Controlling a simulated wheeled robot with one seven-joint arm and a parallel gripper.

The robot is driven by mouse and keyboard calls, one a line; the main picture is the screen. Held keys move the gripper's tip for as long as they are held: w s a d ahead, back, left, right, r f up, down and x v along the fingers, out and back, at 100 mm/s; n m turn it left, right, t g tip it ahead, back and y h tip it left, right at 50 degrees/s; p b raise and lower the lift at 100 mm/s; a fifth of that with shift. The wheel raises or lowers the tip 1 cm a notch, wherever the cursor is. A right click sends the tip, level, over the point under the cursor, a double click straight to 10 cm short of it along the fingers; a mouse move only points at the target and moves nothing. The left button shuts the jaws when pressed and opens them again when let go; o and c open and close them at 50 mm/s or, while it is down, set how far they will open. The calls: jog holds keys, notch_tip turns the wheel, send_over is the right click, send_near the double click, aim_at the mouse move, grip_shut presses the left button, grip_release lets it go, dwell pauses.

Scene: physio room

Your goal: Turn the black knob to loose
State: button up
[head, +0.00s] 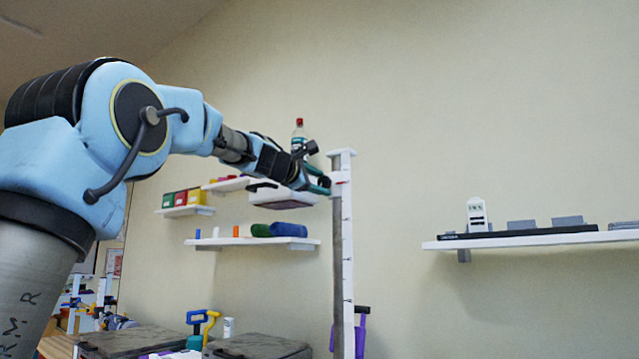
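My gripper (322,180) is beside the upper part of a white upright post (347,240) with dark marks along its height. Its two teal fingers are one above the other and point right at the post. A small dark shape (325,182) shows at the fingertips, against the post's left side. It may be the black knob, but it is too small and too covered to be sure. I cannot tell whether the fingers touch it or are closed on it. A small red mark shows on the post just right of the fingertips. No knob setting can be read.
Behind my arm, wall shelves hold colored boxes (187,197), a green roll (261,230) and a bottle (299,136). A right shelf (540,240) carries a white device (477,214). Dark-topped boxes (258,347) and colored handles stand low. The wall between post and right shelf is clear.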

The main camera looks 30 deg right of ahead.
jog(key=shift+o, duration=1.3)
jog(key=b+v, duration=0.4)
jog(key=v, duration=0.7)
jog(key=shift+b, duration=0.35)
jog(key=shift+d, duration=0.1)
